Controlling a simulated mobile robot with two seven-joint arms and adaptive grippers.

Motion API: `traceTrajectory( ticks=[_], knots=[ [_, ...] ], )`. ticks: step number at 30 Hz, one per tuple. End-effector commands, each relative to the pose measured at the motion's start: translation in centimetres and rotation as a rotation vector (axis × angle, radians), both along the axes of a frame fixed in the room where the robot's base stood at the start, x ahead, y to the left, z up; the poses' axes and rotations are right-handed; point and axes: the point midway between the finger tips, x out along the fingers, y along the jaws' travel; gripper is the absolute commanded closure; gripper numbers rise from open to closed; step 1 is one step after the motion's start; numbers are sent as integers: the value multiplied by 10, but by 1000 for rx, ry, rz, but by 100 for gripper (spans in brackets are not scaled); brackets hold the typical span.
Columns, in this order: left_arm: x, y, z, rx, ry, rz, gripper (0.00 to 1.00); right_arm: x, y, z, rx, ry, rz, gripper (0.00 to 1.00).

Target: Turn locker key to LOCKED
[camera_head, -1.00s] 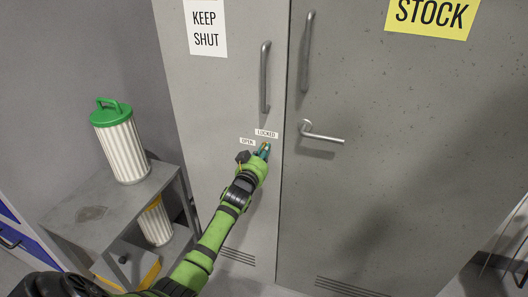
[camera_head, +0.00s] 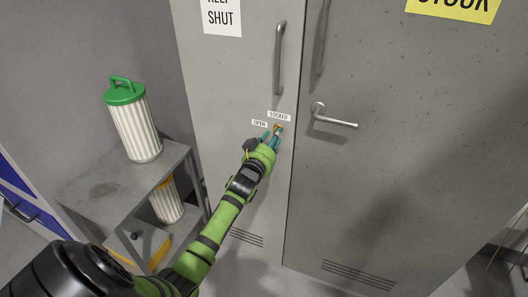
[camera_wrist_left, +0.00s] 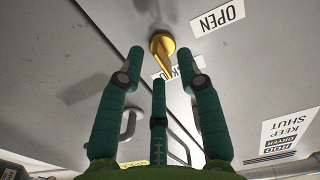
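The brass locker key (camera_head: 278,127) sits in the grey locker door (camera_head: 215,90), just below the LOCKED label (camera_head: 279,116) and right of the OPEN label (camera_head: 260,123). In the left wrist view, the key (camera_wrist_left: 162,46) points toward the partly covered LOCKED label (camera_wrist_left: 172,70); the OPEN label (camera_wrist_left: 217,17) is clear of it. My left gripper (camera_head: 272,135) is in front of the lock. Its teal fingers (camera_wrist_left: 165,62) are spread apart, with the key beyond and between the tips, seemingly untouched. My right gripper is not in view.
A vertical handle (camera_head: 279,58) is above the lock. A lever handle (camera_head: 333,117) sticks out from the door on the right. A grey shelf (camera_head: 110,190) at left carries a green-topped filter (camera_head: 134,120), with another filter (camera_head: 167,202) below.

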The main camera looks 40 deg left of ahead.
Motion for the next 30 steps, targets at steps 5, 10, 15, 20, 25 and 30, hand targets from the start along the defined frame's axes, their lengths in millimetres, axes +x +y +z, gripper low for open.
traceTrajectory(
  ticks=[5,10,15,20,25,30],
  knots=[
    [-38,-9,-2,1,2,0,64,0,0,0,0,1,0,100],
    [-67,-16,-1,0,1,-1,64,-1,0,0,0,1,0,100],
    [-83,-20,0,0,-1,0,64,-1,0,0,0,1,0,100],
    [-88,-21,0,1,0,1,64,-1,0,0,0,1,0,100],
    [-87,-21,0,1,0,1,64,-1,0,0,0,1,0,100],
    [-87,-21,0,1,-1,0,64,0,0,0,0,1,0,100]
  ],
)
